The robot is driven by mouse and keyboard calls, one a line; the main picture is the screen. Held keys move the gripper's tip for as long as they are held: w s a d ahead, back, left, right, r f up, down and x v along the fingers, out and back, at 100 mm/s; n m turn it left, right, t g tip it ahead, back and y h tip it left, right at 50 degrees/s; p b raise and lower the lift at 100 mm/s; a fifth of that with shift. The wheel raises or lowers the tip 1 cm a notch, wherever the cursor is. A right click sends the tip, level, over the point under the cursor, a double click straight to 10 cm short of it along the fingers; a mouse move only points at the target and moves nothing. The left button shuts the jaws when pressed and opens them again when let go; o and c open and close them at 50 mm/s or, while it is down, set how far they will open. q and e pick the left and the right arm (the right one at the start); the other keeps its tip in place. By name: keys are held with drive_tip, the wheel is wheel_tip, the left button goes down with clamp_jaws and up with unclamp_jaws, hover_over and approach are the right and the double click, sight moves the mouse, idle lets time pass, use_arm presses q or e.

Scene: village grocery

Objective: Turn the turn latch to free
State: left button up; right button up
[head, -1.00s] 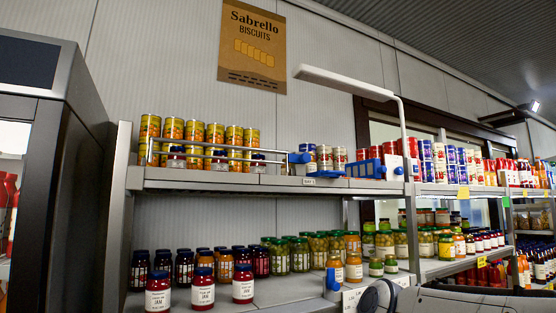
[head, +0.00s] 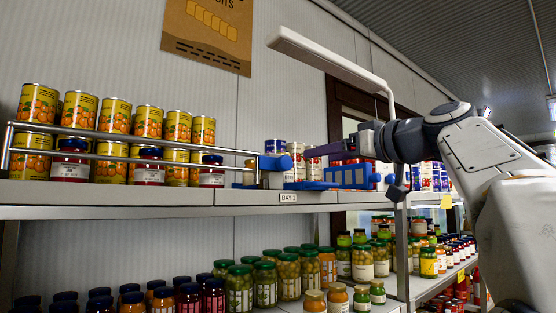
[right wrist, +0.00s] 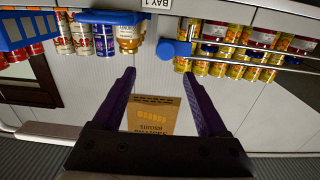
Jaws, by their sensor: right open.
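The turn latch (head: 275,162) is a blue bar with a rounded end, at the right end of the metal rail (head: 130,139) before the cans. In the right wrist view, which is upside down, the latch (right wrist: 174,50) lies just beyond the fingertips, nearer the right-hand finger. My right gripper (head: 318,150) comes in from the right with its purple fingers pointing left towards the latch. In the right wrist view the gripper (right wrist: 157,76) is open, with nothing between its fingers. It appears apart from the latch. My left gripper does not show.
The shelf edge (head: 170,198) runs below the latch. A blue crate (head: 347,176) and stacked cans (head: 313,165) stand close to the right gripper. A white lamp arm (head: 330,60) passes overhead. Jars (head: 265,283) fill the lower shelf.

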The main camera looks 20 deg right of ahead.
sight(288, 161)
drive_tip(key=p+x, duration=0.2)
drive_tip(key=x, duration=0.2)
drive_tip(key=a+p+x, duration=0.1)
drive_tip(key=p+x, duration=0.1)
drive_tip(key=x, duration=0.3)
drive_tip(key=shift+a+r, duration=0.1)
drive_tip(key=shift+r, duration=0.05)
drive_tip(key=shift+w+a+p, duration=0.15)
drive_tip(key=shift+w+p, duration=0.2)
drive_tip(key=shift+w, duration=0.05)
clamp_jaws()
